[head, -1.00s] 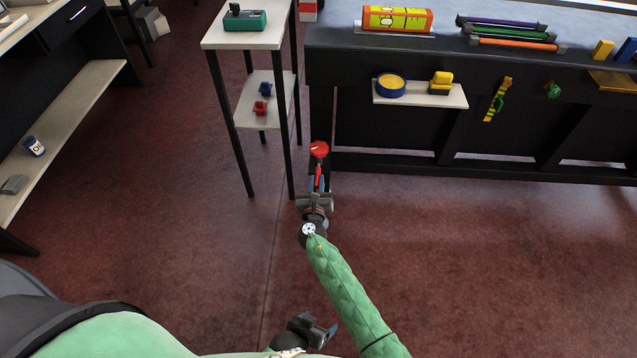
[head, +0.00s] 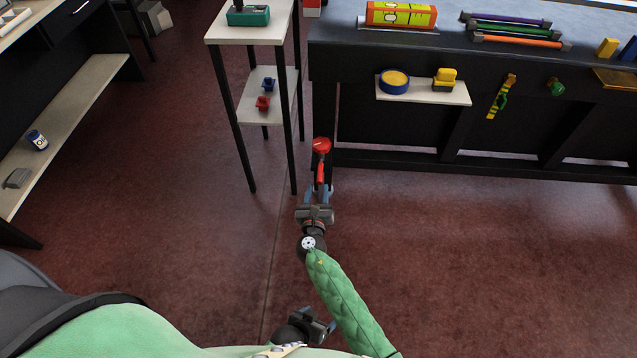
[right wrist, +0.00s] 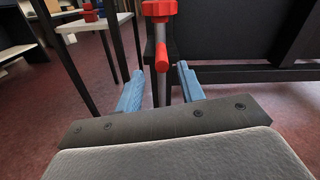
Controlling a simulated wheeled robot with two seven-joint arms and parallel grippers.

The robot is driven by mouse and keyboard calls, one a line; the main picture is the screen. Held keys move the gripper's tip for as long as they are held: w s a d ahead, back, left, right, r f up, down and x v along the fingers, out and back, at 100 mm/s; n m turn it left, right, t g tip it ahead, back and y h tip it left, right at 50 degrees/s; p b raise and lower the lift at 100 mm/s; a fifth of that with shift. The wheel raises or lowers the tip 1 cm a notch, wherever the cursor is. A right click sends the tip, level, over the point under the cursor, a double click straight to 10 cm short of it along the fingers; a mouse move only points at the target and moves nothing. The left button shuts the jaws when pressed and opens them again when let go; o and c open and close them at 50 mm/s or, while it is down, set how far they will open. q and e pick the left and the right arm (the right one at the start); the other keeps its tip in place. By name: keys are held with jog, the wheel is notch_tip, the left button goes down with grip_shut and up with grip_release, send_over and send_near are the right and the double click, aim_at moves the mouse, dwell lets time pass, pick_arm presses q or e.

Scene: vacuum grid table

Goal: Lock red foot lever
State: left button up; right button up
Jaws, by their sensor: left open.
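The red foot lever (head: 321,165) is at the left front leg of the dark table, low near the floor. It has a red round head and a red bar pointing toward me. In the right wrist view the lever (right wrist: 162,55) stands ahead, between and beyond my blue fingertips. My right gripper (head: 319,193) is open just in front of the lever, and its fingers also show in the right wrist view (right wrist: 160,88). I cannot tell whether they touch the lever. My left gripper (head: 322,328) is open and empty, low near my body.
A white side table (head: 248,33) with thin black legs stands close to the left of the lever. The dark vacuum table (head: 440,65) fills the back right, with a small white shelf (head: 425,93) on its front. The red floor (head: 480,260) is clear at right.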

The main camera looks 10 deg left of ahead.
jog(key=shift+s+d, duration=0.15)
jog(key=shift+s, duration=0.85)
